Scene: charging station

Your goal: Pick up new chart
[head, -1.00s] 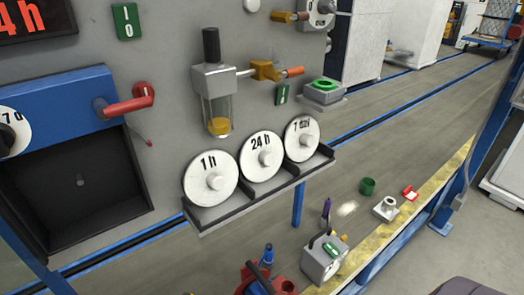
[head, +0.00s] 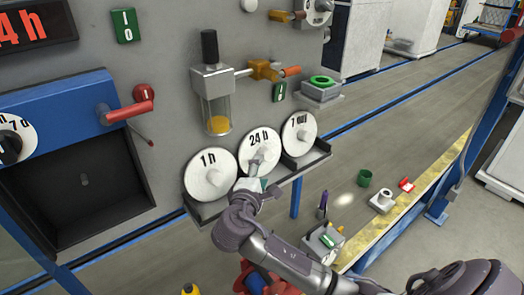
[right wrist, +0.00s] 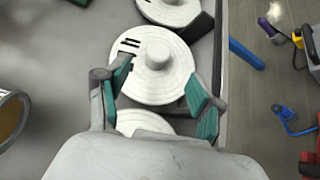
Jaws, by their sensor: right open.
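Three white chart discs with central knobs stand in a row on a grey rack (head: 318,156) on the panel: the 1 h disc (head: 205,183), the 24 h disc (head: 268,142) and the disc that seems to read 7 day (head: 300,130). My right gripper (head: 257,172) is in front of the 24 h disc and partly covers it. In the right wrist view my open fingers (right wrist: 157,97) straddle the lower part of the middle disc (right wrist: 157,78), with its knob beyond the fingertips. Nothing is held. My left gripper is not in view.
A black recess (head: 70,200) under a blue housing with a red-handled lever (head: 128,112) is at the left. A clear cylinder with yellow content (head: 218,118) is above the discs. A green cup (head: 365,178) and small parts lie at the lower right.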

